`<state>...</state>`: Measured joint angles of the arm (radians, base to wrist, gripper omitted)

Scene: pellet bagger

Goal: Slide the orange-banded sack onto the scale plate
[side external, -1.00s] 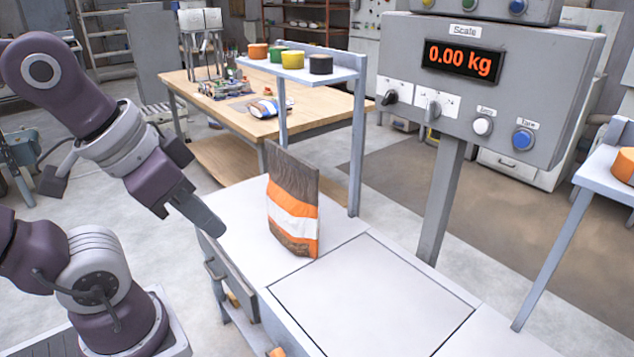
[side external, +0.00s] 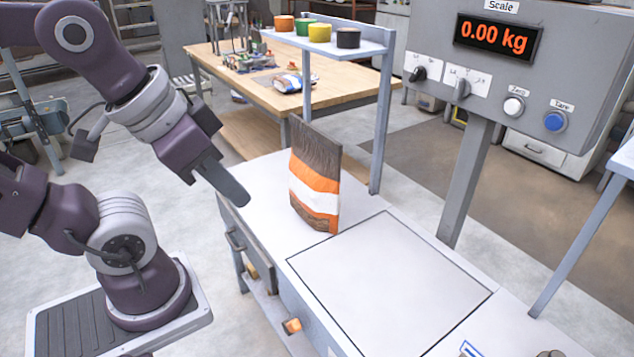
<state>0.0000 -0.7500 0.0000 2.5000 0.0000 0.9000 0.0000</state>
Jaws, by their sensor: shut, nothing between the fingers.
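The orange-banded sack (side external: 314,185) stands upright on the white bench top, just behind the scale plate. It is dark brown with orange and white bands. The scale plate (side external: 390,285) is a bare square outlined in black, set in the bench top. The scale display (side external: 497,37) reads 0.00 kg. My gripper (side external: 238,196) is shut and empty. In the picture it is left of the sack, near the bench's left edge, with a gap between them.
A small shelf (side external: 345,45) with several coloured tape rolls stands behind the sack on a post (side external: 382,130). The plate is clear.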

